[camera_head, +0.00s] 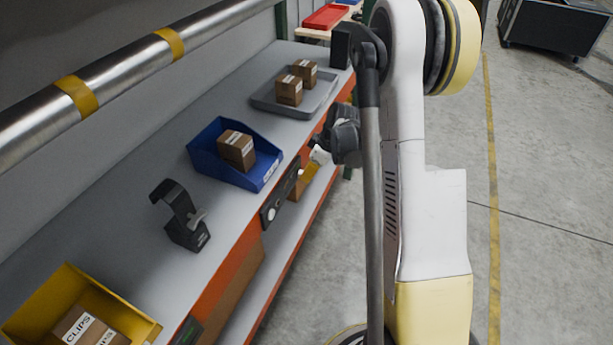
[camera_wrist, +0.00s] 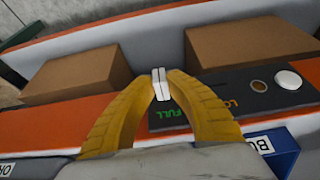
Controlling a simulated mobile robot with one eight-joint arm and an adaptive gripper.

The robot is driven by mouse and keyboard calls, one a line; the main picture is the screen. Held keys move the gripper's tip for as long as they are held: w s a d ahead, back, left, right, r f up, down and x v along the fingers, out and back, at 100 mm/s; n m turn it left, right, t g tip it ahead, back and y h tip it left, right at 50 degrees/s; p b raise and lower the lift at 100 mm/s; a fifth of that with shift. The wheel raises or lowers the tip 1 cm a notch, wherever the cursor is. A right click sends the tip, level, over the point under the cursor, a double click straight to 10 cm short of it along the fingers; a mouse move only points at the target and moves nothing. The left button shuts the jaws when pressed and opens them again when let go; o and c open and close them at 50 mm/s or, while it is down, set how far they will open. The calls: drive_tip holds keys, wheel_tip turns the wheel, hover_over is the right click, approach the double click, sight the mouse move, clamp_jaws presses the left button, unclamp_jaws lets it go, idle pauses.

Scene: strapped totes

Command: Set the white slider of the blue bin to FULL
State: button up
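The blue bin (camera_head: 207,160) stands on the upper shelf with a brown box in it. Its blue edge also shows at the lower right of the wrist view (camera_wrist: 285,158). Below it, a dark panel (camera_head: 283,192) is fixed to the shelf's front edge. In the wrist view, the panel (camera_wrist: 215,88) bears a green FULL and an orange LOW. The white slider (camera_wrist: 160,84) sits at the panel's FULL end, beside that word. My gripper (camera_wrist: 161,86) has its yellow fingertips closed on either side of the slider. In the head view, my gripper (camera_head: 309,172) is at the panel's far end.
A round white button (camera_wrist: 288,79) and a small brown one (camera_wrist: 259,87) are on the panel's LOW side. A black stand (camera_head: 185,222), a yellow bin (camera_head: 40,296) and a grey tray (camera_head: 265,104) share the shelf. Brown boxes (camera_wrist: 76,74) sit on the lower shelf.

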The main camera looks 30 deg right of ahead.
drive_tip(key=o, duration=0.4)
drive_tip(key=shift+w+d, duration=0.1)
drive_tip(key=shift+r, duration=0.1)
drive_tip(key=v, duration=1.1)
drive_tip(key=shift+r, duration=0.4)
drive_tip(key=s+a+r+m+t+h, duration=0.1)
drive_tip(key=s+a+r+m, duration=0.2)
drive_tip(key=s+a, duration=0.6)
drive_tip(key=s+a+r+m+t+h, duration=0.1)
drive_tip(key=s+a+r+m, duration=0.3)
drive_tip(key=s+a+r, duration=0.4)
drive_tip(key=s+a+t, duration=0.1)
drive_tip(key=s+a, duration=0.1)
drive_tip(key=a, duration=0.1)
drive_tip(key=shift+h, duration=0.4)
